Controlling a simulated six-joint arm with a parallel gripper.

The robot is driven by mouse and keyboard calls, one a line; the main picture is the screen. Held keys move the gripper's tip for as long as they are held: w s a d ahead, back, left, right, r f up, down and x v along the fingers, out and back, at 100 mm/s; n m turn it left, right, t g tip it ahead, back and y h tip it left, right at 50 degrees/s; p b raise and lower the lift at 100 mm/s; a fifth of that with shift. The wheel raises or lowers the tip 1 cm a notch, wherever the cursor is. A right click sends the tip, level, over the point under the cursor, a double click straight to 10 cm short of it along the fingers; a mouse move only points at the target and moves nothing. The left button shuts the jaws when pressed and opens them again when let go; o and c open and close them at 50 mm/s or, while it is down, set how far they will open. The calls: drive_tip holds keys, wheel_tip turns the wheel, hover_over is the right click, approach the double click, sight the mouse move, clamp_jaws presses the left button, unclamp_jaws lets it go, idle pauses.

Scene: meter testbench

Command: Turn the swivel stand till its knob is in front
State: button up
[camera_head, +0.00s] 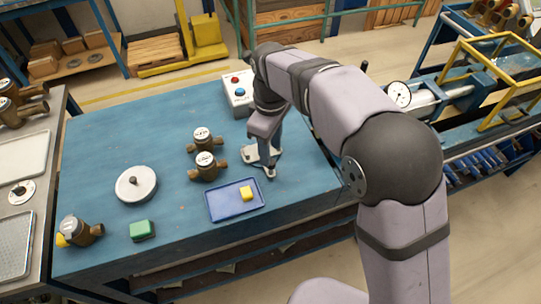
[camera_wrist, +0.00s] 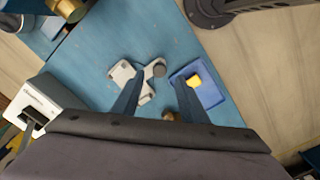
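The swivel stand (camera_head: 252,155) is a pale grey, branched piece lying on the blue bench, partly hidden by my gripper in the head view. In the wrist view the stand (camera_wrist: 122,73) shows pale arms. A dark round knob (camera_wrist: 158,70) is on the arm nearer the blue tray. In the head view that arm points to the front right. My gripper (camera_head: 272,138) is above the stand, pointing down. Whether a finger touches the stand I cannot tell.
A blue tray (camera_head: 218,207) with a yellow block (camera_head: 246,193) lies just in front. Brass meters (camera_head: 207,167) stand to the left, with a round lidded disc (camera_head: 136,193) and a green block (camera_head: 142,230) farther left. A button box (camera_head: 239,101) is behind.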

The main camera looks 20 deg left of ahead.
drive_tip(key=shift+r, duration=1.45)
drive_tip(key=w+d+f+m, duration=0.15)
drive_tip(key=d+m, duration=0.25)
drive_tip(key=d, duration=0.6)
drive_tip(key=d+f+m, duration=0.2)
drive_tip(key=d+m, duration=0.3)
drive_tip(key=d, duration=0.5)
drive_tip(key=s+d+f+m, duration=0.2)
drive_tip(key=s+d+m, duration=0.2)
drive_tip(key=s+d, duration=0.2)
drive_tip(key=s+d+f+m, duration=0.3)
drive_tip(key=s+d+m, duration=0.1)
drive_tip(key=d, duration=0.5)
drive_tip(key=shift+s+d+f+m, duration=0.3)
drive_tip(key=shift+s+m, duration=0.1)
drive_tip(key=shift+s, duration=0.45)
